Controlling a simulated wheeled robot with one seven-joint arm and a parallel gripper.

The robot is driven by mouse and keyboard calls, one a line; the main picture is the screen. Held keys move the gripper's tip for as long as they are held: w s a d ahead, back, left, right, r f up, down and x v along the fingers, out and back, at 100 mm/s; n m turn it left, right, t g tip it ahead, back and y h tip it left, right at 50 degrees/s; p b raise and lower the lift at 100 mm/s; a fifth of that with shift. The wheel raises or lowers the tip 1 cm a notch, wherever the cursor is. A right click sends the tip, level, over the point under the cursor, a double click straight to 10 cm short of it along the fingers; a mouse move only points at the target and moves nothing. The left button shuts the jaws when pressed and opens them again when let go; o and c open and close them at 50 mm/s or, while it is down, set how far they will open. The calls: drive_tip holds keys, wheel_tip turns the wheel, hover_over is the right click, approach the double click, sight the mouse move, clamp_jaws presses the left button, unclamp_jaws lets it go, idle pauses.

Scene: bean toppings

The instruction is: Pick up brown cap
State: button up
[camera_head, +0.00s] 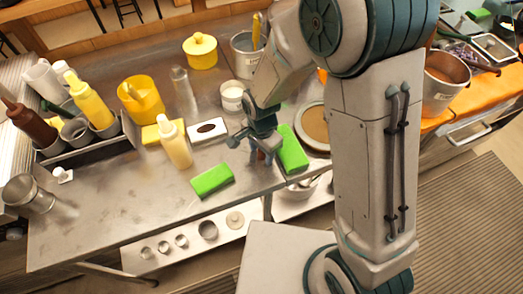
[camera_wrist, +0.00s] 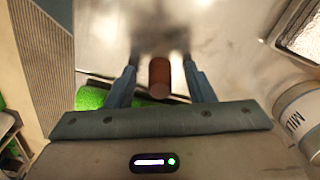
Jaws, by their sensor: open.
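The brown cap (camera_wrist: 159,78) is a small dark reddish-brown cylinder in the middle of the wrist view, over the steel counter (camera_wrist: 215,45). My gripper (camera_wrist: 159,66) is open, with one blue-grey finger on each side of the cap. Gaps show between the cap and both fingers, so it is not gripped. In the head view my gripper (camera_head: 254,146) is low over the counter, left of a green block (camera_head: 291,149). The cap is mostly hidden there by my gripper; only a small reddish-brown patch shows.
A white milk can (camera_wrist: 300,112) stands right of my gripper in the wrist view. A napkin box (camera_head: 207,131), a pale yellow bottle (camera_head: 175,146) and another green block (camera_head: 212,180) are left in the head view.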

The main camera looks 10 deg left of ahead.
drive_tip(key=c, duration=0.8)
drive_tip(key=shift+r, duration=0.2)
